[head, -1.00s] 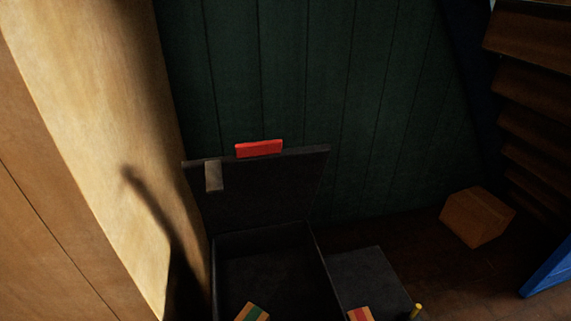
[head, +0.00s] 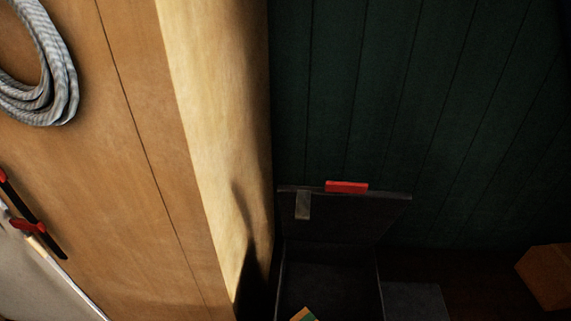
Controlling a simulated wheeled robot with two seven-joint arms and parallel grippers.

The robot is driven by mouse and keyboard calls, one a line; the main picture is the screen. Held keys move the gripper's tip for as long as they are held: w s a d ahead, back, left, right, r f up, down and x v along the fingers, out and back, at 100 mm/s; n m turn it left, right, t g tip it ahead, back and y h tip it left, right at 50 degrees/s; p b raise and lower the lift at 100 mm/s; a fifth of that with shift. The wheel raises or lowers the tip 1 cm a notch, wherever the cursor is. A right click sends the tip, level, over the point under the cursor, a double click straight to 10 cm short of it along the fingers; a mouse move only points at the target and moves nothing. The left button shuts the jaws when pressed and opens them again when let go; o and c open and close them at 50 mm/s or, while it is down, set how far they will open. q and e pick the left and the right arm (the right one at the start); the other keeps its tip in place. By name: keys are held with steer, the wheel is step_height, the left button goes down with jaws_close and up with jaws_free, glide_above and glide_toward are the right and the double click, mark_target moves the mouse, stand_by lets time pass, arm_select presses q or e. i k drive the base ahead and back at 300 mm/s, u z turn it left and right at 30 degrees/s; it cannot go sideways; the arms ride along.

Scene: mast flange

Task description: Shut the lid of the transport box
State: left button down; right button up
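The dark transport box (head: 377,285) stands low in the head view, right of centre, against the dark green plank wall. Its lid (head: 350,215) is open and stands up at the back. A red piece (head: 347,187) sits on the lid's top edge, and a small pale tab (head: 303,205) is on the lid's upper left. The box's front is cut off by the bottom edge of the picture. Neither of my grippers shows in the head view.
A wooden wall (head: 150,160) fills the left, close beside the box. Coiled grey rope (head: 45,75) hangs on it, with red-and-black tools (head: 35,225) lower down. A striped block (head: 304,315) shows at the bottom edge. A cardboard box (head: 548,275) is on the floor at right.

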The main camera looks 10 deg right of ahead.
mark_target(340, 212)
steer(key=u, duration=1.15)
steer(key=k, duration=1)
steer(key=z, duration=1.3)
steer(key=i, duration=0.5)
steer(key=u, duration=0.1)
